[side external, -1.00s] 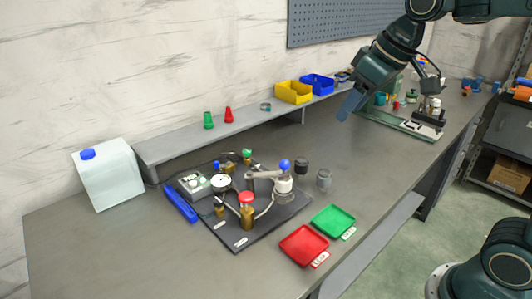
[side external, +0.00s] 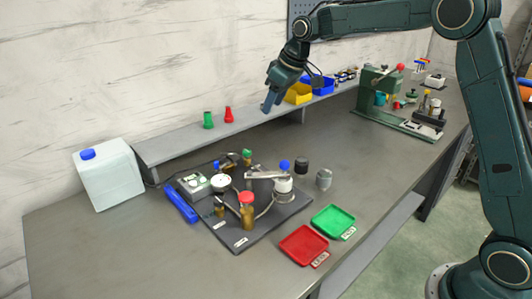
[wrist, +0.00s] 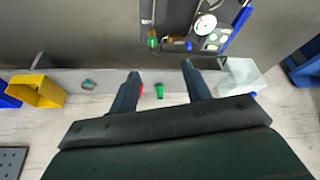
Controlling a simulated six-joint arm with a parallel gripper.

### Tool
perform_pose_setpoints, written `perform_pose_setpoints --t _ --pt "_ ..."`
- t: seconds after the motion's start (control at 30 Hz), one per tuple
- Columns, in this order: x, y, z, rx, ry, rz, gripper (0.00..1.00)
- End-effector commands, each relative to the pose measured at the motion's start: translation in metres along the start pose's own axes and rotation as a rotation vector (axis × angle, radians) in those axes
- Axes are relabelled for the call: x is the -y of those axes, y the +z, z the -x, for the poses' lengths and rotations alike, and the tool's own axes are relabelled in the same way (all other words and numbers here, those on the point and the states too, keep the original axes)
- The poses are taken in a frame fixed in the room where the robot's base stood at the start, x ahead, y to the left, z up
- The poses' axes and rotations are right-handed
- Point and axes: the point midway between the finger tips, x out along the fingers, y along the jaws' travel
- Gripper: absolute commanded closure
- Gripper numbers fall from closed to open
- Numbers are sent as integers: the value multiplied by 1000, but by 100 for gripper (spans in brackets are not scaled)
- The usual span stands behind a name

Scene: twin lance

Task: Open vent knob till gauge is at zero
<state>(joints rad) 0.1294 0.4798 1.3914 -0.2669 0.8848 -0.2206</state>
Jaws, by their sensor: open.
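A white-faced gauge (side external: 221,182) sits on the dark plate among fittings; it also shows at the top of the wrist view (wrist: 205,25). Its needle is too small to read. Several coloured knobs stand around it: a red knob (side external: 246,197), a green knob (side external: 247,153) and a blue knob (side external: 285,165) by a lever. The green knob also shows in the wrist view (wrist: 153,42). I cannot tell which one is the vent knob. My gripper (side external: 267,105) is open and empty, in the air behind and above the plate; its spread fingers show in the wrist view (wrist: 160,70).
A raised shelf (side external: 180,140) along the wall holds a green cone (side external: 208,120), a red cone (side external: 228,115) and yellow and blue bins (side external: 298,94). A white jug (side external: 108,175) stands left. Red and green trays (side external: 303,246) lie in front. The bench's left front is clear.

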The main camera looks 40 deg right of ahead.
Motion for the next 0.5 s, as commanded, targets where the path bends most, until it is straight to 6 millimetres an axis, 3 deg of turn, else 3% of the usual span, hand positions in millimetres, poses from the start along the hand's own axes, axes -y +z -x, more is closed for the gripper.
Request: perform_pose_setpoints --t 0.03,0.23,0.5 --pt "-6 -4 -14 5 -6 7 52" --pt "-23 -18 -55 9 -23 37 52" --pt "-32 -23 -77 10 -32 56 52"
